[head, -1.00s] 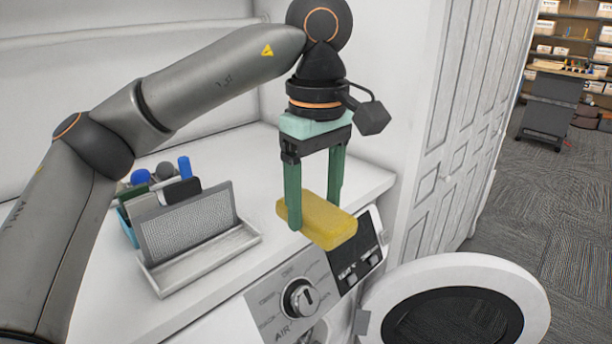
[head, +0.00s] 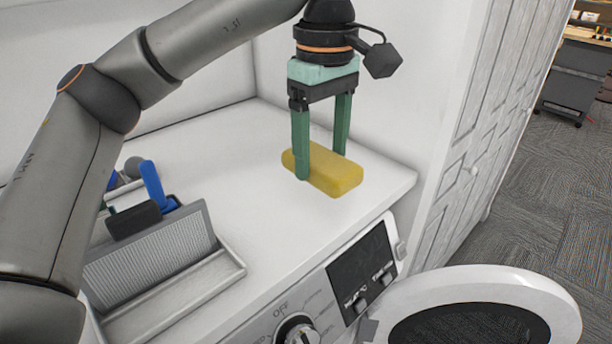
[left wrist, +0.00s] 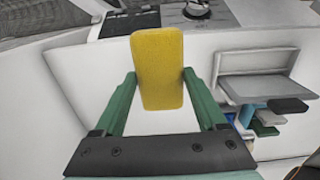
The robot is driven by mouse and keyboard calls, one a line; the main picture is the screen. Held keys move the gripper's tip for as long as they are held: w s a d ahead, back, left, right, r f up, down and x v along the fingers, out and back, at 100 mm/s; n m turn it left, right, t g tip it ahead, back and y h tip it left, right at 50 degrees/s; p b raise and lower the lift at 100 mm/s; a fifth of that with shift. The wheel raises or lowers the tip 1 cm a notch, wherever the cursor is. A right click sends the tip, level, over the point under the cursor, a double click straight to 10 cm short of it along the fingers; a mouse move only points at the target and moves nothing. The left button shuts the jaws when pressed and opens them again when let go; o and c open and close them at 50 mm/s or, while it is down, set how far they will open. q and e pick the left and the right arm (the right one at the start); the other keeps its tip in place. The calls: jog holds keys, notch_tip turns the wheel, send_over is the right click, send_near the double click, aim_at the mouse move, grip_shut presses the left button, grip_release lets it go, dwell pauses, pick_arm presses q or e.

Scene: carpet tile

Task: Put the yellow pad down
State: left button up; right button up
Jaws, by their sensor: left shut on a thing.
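The yellow pad (head: 336,177) is a rounded block over the white top of the washing machine (head: 235,150), near its right end. My left gripper (head: 322,166) points down with its green fingers shut on the pad's sides. In the left wrist view the pad (left wrist: 158,68) sits between the two fingertips (left wrist: 160,78). I cannot tell whether the pad's underside touches the white top. My right gripper is not in view.
A grey mesh organizer (head: 155,262) with blue and dark items stands left on the machine top. The machine's round door (head: 545,290) hangs open at the lower right. The top around the pad is clear.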

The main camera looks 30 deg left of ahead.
pick_arm(q)
jog(key=w+a+f, duration=0.2)
jog(key=w, duration=0.1)
jog(key=w+a+f, duration=0.2)
jog(key=w+f, duration=0.1)
jog(key=w+a+f+p, duration=0.1)
jog(key=w+a+f, duration=0.2)
jog(key=shift+w+a+f, duration=0.35)
jog(key=shift+w+f, duration=0.1)
jog(key=shift+f, duration=0.15)
jog(key=shift+w+f, duration=0.1)
jog(key=shift+f, duration=1.55)
jog(key=shift+f, duration=0.15)
jog(key=o, duration=1.3)
